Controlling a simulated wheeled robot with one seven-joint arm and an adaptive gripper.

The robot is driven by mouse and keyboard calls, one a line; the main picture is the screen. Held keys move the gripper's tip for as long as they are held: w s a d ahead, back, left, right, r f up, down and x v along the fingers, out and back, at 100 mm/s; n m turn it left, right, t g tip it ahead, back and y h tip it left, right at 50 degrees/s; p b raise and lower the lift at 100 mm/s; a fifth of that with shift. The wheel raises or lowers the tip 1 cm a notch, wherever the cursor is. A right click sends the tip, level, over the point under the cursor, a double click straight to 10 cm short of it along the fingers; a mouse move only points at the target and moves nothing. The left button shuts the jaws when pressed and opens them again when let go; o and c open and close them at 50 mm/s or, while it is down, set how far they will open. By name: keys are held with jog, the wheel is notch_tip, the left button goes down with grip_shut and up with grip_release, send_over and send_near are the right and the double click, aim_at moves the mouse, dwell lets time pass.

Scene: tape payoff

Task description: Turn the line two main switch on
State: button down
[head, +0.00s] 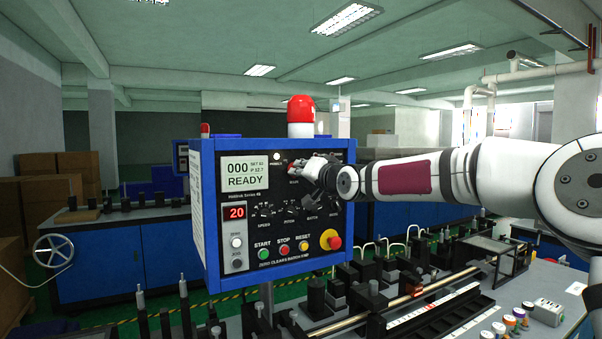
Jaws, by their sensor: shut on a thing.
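A blue-framed control box (207,215) stands in the middle of the head view, with a dark front panel. Its screen (252,174) reads 000 and READY. My gripper (300,170) reaches in from the right to the panel's upper right part. It is shut on what looks like the main switch, a small control at its fingertips. The fingers and wrist hide most of that switch and its label, so I cannot tell its setting. A small round white indicator (277,158) shows just left of the fingers.
A red beacon (301,110) stands on top of the box. Below the gripper are a row of small knobs, green START (263,254), red STOP (284,250), yellow RESET (303,246) and a red emergency button (333,242). Machine fixtures (390,290) crowd the bench below right.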

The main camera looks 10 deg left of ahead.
jog(key=shift+m, duration=0.8)
jog(key=c, duration=1.7)
grip_release()
jog(key=shift+v, duration=6)
jog(key=shift+f, duration=0.1)
